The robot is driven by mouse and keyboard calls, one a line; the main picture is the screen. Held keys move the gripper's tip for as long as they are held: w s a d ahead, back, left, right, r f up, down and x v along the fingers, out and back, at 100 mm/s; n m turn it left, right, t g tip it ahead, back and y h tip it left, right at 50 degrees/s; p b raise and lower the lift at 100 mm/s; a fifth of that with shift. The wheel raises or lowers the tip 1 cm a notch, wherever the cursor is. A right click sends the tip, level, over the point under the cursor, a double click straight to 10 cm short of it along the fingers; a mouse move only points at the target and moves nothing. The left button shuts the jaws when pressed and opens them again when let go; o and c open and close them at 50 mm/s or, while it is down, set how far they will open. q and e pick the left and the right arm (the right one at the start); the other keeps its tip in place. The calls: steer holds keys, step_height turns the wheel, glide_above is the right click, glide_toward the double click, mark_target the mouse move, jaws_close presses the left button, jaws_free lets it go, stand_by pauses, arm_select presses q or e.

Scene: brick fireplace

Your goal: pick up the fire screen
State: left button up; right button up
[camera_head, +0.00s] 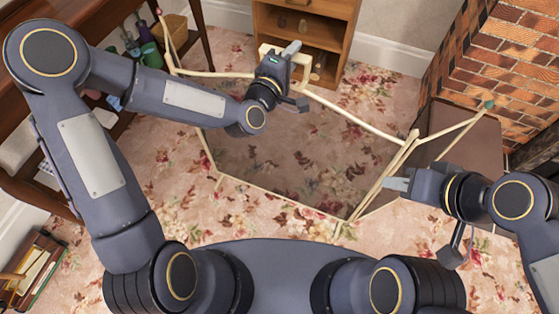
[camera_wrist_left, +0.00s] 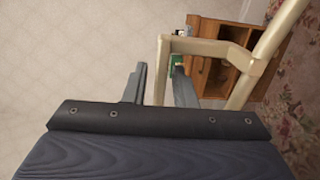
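The fire screen (camera_head: 300,165) stands unfolded on the carpet, with a cream frame and see-through panels. My left gripper (camera_head: 291,48) is at the small handle on its top rail. In the left wrist view, the fingers (camera_wrist_left: 160,88) are apart, with one side of the cream handle (camera_wrist_left: 205,46) showing in the gap between them. I cannot tell whether they touch it. My right gripper (camera_head: 394,184) is beside the screen's right fold posts; its fingers look like one piece from above, so their opening and any contact are unclear.
A wooden cabinet (camera_head: 335,25) stands behind the screen. The brick fireplace (camera_head: 500,55) and its dark hearth (camera_head: 478,150) are at the right. A dark wooden table (camera_head: 60,22) with bottles below is at the left. A box of books (camera_head: 30,272) lies lower left.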

arm_select(q)
jaws_close()
stand_by(1.1)
steer(key=shift+r, duration=0.25)
